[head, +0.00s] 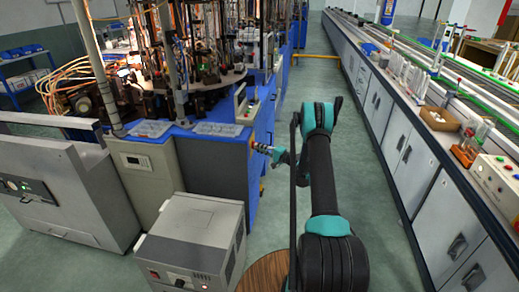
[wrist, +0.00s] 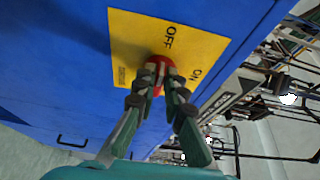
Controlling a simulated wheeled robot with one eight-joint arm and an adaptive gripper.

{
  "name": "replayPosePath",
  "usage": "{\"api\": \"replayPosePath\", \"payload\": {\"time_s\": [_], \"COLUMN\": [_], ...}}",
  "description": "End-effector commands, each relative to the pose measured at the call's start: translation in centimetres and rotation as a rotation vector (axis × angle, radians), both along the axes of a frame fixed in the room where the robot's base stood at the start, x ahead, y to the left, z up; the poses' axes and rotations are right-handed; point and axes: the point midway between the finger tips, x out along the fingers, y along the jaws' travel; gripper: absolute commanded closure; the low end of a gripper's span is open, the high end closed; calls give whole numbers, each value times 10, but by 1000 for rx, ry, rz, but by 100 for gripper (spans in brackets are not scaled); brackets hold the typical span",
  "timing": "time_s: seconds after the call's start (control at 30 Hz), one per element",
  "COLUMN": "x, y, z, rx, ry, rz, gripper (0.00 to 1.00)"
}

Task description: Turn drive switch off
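The drive switch (wrist: 160,61) is a red knob on a yellow plate (wrist: 128,38) marked OFF and ON, fixed to a blue machine panel. In the wrist view my gripper (wrist: 160,78) has its two fingertips close together, one on each side of the red knob, and looks shut on it. The fingertips cover much of the knob, so its exact angle is hard to read. In the head view my gripper (head: 268,150) reaches left to the side of the blue machine cabinet (head: 213,165), where a small part of the switch shows at its tip.
A grey box unit (head: 195,235) stands on the floor in front of the cabinet. A long bench (head: 400,150) with glassware runs along the right. Green floor (head: 350,170) is clear between the machine and the bench.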

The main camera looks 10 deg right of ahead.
Motion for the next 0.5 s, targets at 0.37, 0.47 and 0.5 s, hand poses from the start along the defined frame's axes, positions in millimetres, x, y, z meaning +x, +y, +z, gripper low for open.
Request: {"api": "replayPosePath", "payload": {"time_s": [0.37, 0.47, 0.5], "x": [1, 1, 1], "y": [4, 3, 3], "z": [1, 1, 1], "rx": [1, 1, 1], "ry": [-1, -1, -1], "rz": [3, 3, 2], "gripper": [69, 69, 69]}}
